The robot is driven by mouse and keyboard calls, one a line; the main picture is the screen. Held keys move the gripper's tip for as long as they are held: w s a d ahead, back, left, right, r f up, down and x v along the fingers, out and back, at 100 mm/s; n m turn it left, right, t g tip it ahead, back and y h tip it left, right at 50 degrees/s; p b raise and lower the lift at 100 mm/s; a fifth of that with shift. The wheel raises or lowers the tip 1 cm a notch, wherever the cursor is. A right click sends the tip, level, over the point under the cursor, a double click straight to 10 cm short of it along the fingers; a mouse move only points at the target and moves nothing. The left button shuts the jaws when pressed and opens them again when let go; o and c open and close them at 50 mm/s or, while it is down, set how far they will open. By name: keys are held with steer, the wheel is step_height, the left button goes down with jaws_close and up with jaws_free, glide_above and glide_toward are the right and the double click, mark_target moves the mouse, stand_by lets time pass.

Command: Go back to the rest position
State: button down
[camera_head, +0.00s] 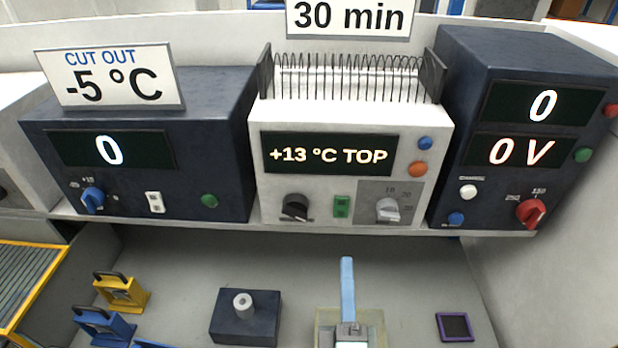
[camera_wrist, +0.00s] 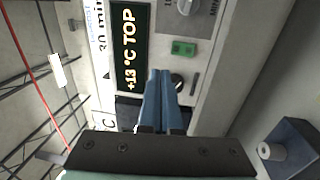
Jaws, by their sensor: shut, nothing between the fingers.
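My gripper (camera_head: 346,264) shows in the head view at the bottom centre. Its long blue fingers are together, with nothing between them, in front of the white middle unit (camera_head: 240,200). In the wrist view my gripper (camera_wrist: 160,76) points at the front of that unit, beside a dark knob (camera_wrist: 177,82) and a green switch (camera_wrist: 184,48). How far the fingertips are from the panel I cannot tell. The unit's display (camera_head: 325,154) reads "+13 °C TOP".
A dark left unit (camera_head: 140,180) reads 0; a dark right unit (camera_head: 500,65) reads 0 and 0 V. On the bench below are a dark block with a white cylinder (camera_head: 245,325), yellow (camera_head: 122,292) and blue (camera_head: 100,325) handled blocks, and a purple-framed square (camera_head: 455,327).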

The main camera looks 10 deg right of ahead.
steer(key=shift+w, duration=0.1)
steer(key=w+a+r+m+t+h+b, duration=0.15)
steer(key=r+m, duration=0.35)
steer(key=r, duration=0.6)
steer(key=w+a+r+m+t+b, duration=0.1)
steer(key=w+r+m+t, duration=0.2)
steer(key=r, duration=0.8)
steer(key=s+a+r+m+t+y, duration=0.1)
steer(key=s+a+r+m+y, duration=0.1)
steer(key=r, duration=0.4)
steer(key=s+a+r+m+t+y+b, duration=0.1)
steer(key=s+a+r+m+t+y, duration=0.1)
steer(key=a+r, duration=0.3)
steer(key=s+a+r+m+t+y+b, duration=0.1)
steer(key=s+a+r+m+y, duration=0.1)
steer(key=r, duration=0.7)
steer(key=shift+s+a+m+y, duration=0.45)
steer(key=shift+s+a, duration=0.4)
steer(key=shift+s, duration=0.35)
steer(key=shift+f, duration=0.1)
